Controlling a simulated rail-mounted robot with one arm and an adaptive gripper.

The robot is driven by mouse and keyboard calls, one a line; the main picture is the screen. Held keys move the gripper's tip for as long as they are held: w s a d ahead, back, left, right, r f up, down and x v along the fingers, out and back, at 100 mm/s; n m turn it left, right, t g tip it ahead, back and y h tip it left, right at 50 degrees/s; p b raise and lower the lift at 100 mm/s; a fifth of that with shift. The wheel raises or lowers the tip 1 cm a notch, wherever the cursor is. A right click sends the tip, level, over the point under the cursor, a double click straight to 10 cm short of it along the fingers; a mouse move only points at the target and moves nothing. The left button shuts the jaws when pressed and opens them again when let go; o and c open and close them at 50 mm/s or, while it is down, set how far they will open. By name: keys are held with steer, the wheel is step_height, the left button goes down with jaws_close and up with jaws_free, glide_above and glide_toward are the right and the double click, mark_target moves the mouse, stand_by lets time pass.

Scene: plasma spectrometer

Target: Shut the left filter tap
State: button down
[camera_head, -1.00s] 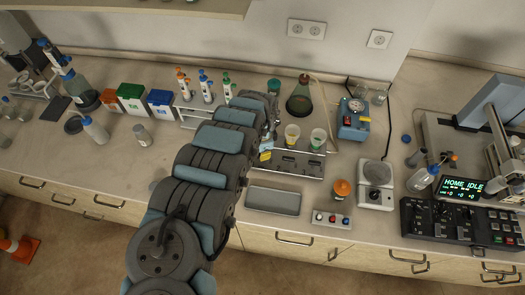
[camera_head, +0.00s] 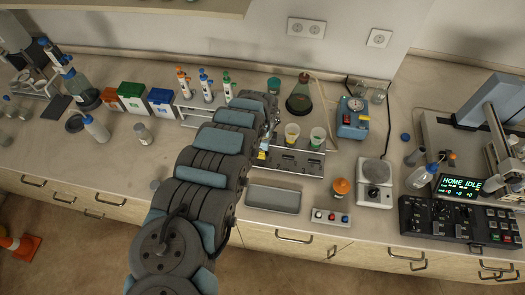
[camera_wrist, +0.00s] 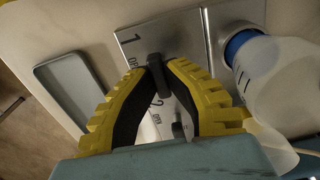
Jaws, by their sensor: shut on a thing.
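In the wrist view, the yellow-and-black fingers of my gripper (camera_wrist: 160,78) are shut on a small dark tap lever (camera_wrist: 155,66). The lever stands on a metal panel (camera_wrist: 188,28), close to a printed "1". A second dark tap (camera_wrist: 178,130) shows between the fingers, near a printed "2".
A white vessel with a blue collar (camera_wrist: 238,44) stands close to the right finger. A shallow grey tray (camera_head: 273,199) lies in front of the panel.

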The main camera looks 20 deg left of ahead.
steer(key=c, duration=1.1)
jaws_free()
steer(key=shift+r, duration=5.95)
steer(key=shift+r, duration=0.1)
